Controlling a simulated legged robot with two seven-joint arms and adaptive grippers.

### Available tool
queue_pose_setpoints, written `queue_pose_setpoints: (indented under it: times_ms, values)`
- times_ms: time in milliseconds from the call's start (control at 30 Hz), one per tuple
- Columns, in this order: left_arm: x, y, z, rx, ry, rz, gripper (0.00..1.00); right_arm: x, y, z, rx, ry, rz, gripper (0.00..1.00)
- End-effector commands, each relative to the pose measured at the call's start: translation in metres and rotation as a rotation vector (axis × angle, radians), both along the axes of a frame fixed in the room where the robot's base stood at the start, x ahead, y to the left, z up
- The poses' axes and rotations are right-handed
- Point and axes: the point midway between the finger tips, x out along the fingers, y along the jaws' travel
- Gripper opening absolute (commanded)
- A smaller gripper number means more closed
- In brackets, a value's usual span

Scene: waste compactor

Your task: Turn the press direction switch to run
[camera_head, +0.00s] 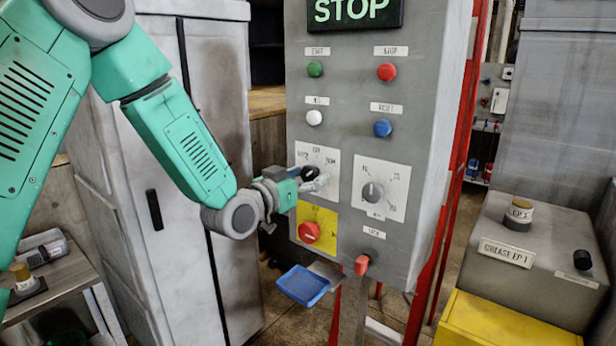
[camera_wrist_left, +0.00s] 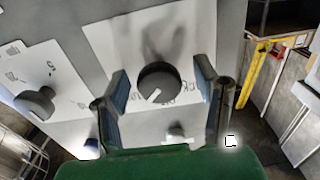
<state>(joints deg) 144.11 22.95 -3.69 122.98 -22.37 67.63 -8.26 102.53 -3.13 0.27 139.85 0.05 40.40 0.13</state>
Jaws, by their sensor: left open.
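The press direction switch is a black rotary knob (camera_head: 310,173) on a white plate (camera_head: 328,160) on the grey control panel (camera_head: 420,110). In the left wrist view the knob (camera_wrist_left: 158,82) shows a white pointer line, slanting toward the lower left of that picture. My left gripper (camera_head: 316,184) is at the knob, reaching in from the left. In the left wrist view its two blue-grey fingers stand open on either side of the knob, with visible gaps. The plate's position labels are too small or covered to read surely. My right gripper is not in view.
A second grey knob (camera_head: 373,192) sits right of the switch. A red emergency button (camera_head: 309,232) on yellow is just below, with a red switch (camera_head: 361,265) lower right. Coloured push buttons are above. A blue tray (camera_head: 302,286) hangs below; a grey cabinet (camera_head: 170,150) stands left.

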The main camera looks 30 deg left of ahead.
Motion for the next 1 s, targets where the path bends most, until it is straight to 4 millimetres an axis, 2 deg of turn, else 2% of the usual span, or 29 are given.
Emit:
queue_pose_setpoints:
  times_ms: [67,100,167,200,233,533,767,800,833,1000]
  values:
    - [-0.0002,-0.0001,-0.0002,0.000,0.000,0.000,0.56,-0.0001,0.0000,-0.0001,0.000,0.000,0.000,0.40]
    - [-0.0003,-0.0001,-0.0002,0.000,0.000,0.000,0.49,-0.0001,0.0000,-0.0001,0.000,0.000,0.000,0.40]
    - [-0.0003,-0.0001,-0.0001,0.000,0.000,0.000,0.28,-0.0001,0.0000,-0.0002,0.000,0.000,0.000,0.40]
    - [-0.0004,0.0000,-0.0002,0.000,0.000,0.000,0.14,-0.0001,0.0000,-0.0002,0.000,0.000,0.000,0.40]
    - [-0.0004,0.0001,-0.0002,0.000,0.000,0.000,0.05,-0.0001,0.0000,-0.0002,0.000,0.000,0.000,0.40]
    - [-0.0005,0.0009,-0.0018,0.073,-0.006,0.001,0.05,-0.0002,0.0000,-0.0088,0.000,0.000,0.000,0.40]
    - [-0.0006,0.0010,-0.0002,0.075,-0.005,0.001,0.05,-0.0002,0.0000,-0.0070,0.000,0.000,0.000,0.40]
    - [-0.0006,0.0010,-0.0002,0.075,-0.005,0.001,0.48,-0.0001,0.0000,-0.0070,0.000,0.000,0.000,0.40]
    - [-0.0007,0.0010,-0.0001,0.075,-0.006,0.001,0.56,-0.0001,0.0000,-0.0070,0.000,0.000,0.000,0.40]
    - [-0.0005,0.0007,-0.0002,0.075,-0.006,0.000,0.56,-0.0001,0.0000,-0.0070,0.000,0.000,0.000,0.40]
